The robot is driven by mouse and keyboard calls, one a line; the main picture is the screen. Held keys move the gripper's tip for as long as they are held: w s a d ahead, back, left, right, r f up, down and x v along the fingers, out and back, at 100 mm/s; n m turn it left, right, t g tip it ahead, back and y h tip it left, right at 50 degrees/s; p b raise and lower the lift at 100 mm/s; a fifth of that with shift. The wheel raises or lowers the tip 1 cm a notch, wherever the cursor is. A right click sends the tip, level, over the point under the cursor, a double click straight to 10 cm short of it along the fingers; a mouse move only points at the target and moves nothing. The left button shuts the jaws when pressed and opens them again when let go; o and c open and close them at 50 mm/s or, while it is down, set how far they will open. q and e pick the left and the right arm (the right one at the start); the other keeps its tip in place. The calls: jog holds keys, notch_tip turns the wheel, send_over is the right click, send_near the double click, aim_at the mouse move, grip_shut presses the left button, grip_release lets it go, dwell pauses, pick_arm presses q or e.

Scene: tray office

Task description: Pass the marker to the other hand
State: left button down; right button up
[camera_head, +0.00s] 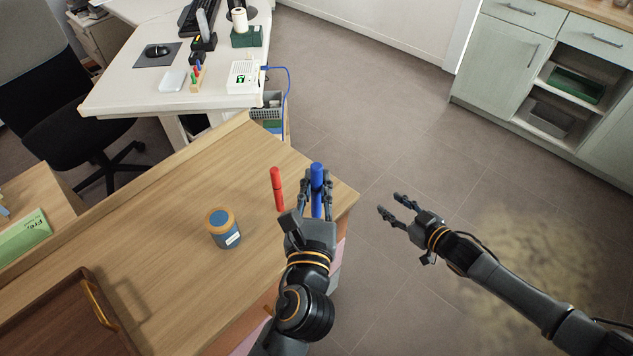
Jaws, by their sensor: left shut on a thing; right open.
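A brown tray (62,318) lies at the lower left. A white desk (125,97) with office items is behind. The floor at right is clear.

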jog(key=s+d+f+m+g+h, duration=0.2)
jog(key=s+d+f+h, duration=0.1)
jog(key=s+f, duration=0.8)
jog(key=s+d+f+m+g+h, duration=0.25)
jog(key=s+f, duration=0.45)
jog(key=f, duration=0.9)
jog(key=s+a+f+g, duration=0.1)
jog(key=s+f+g, duration=0.1)
jog(key=s, duration=0.7)
jog(key=s+a+f+m+g+h, duration=0.1)
jog(key=s+f, duration=0.4)
jog(key=s, duration=0.5)
jog(key=s+a+f+g, duration=0.2)
jog(key=s+f+g, duration=0.2)
jog(key=s, duration=0.6)
jog(key=shift+a+h, duration=0.15)
jog(key=shift+h, duration=0.2)
